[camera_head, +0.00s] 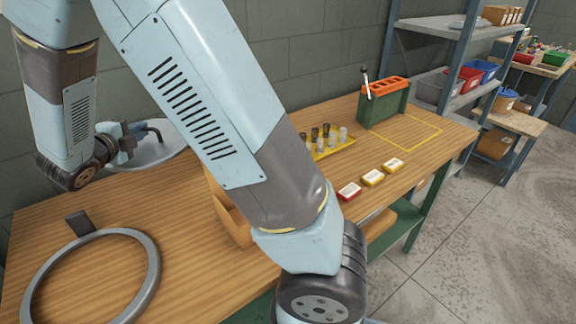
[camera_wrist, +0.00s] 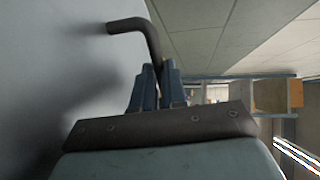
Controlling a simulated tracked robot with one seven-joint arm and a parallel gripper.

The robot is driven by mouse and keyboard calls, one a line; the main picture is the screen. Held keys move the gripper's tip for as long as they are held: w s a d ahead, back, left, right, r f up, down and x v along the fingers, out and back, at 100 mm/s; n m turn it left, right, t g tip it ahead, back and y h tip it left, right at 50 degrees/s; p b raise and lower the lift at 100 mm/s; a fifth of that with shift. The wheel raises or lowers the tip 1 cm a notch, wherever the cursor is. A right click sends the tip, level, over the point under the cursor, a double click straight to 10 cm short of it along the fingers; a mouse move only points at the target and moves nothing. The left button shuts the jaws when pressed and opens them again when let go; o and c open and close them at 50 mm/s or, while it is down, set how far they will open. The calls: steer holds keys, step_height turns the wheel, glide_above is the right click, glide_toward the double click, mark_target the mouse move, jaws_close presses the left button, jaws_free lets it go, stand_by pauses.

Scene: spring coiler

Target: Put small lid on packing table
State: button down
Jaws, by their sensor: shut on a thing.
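The small lid (camera_head: 168,152) is a pale grey round disc with a dark bent handle, at the back left of the wooden table (camera_head: 190,245) in the head view. My gripper (camera_head: 134,140) is shut on the lid's handle. The wrist view shows my gripper's blue fingers (camera_wrist: 156,88) around the dark handle (camera_wrist: 140,24), with the lid's grey face (camera_wrist: 50,60) filling the left side. The lid is partly hidden by my arm. I cannot tell whether its edge touches the table.
A grey ring (camera_head: 151,262) and a small dark block (camera_head: 80,223) are at the table's left. A yellow tray (camera_head: 345,150) with several small cylinders, several small boxes (camera_head: 372,178) and a green-orange rack (camera_head: 383,106) are to the right. A cardboard box (camera_head: 232,217) is partly hidden behind my arm.

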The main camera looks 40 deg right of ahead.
mark_target(143, 144)
steer(key=shift+s+f, duration=0.1)
steer(key=shift+f, duration=6.65)
steer(key=c, duration=1.2)
jaws_free()
steer(key=shift+f, duration=0.1)
steer(key=shift+o, duration=0.2)
steer(key=v, duration=1.2)
